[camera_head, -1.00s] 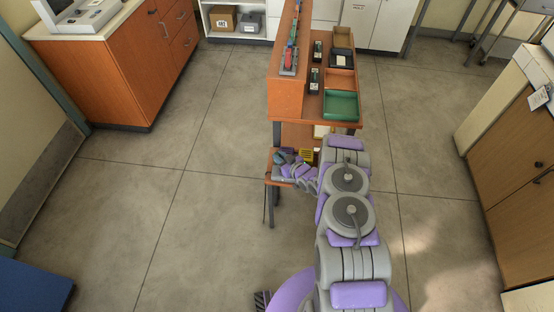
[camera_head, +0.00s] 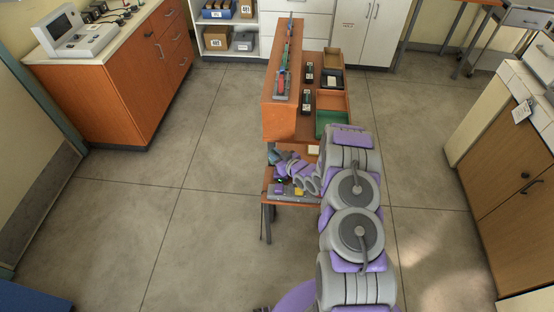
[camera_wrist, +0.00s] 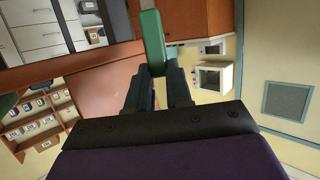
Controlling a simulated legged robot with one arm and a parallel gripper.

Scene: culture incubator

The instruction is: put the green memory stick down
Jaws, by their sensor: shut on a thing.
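The green memory stick (camera_wrist: 152,42) is between the fingers of my gripper (camera_wrist: 158,82) in the wrist view, sticking out past the fingertips. In the head view my gripper (camera_head: 281,172) is small, over the low front ledge (camera_head: 303,199) of the orange bench. A small green spot shows by it there, too small to tell clearly. A grey strip with a yellow block (camera_head: 299,191) lies on the ledge close to my gripper. Whether the stick touches anything beneath it cannot be told.
The orange bench (camera_head: 283,120) carries a row of coloured parts, black holders (camera_head: 307,98) and open trays, one of them green (camera_head: 327,120). My arm covers the bench's right front. An orange cabinet (camera_head: 130,95) stands left. The floor left of the bench is clear.

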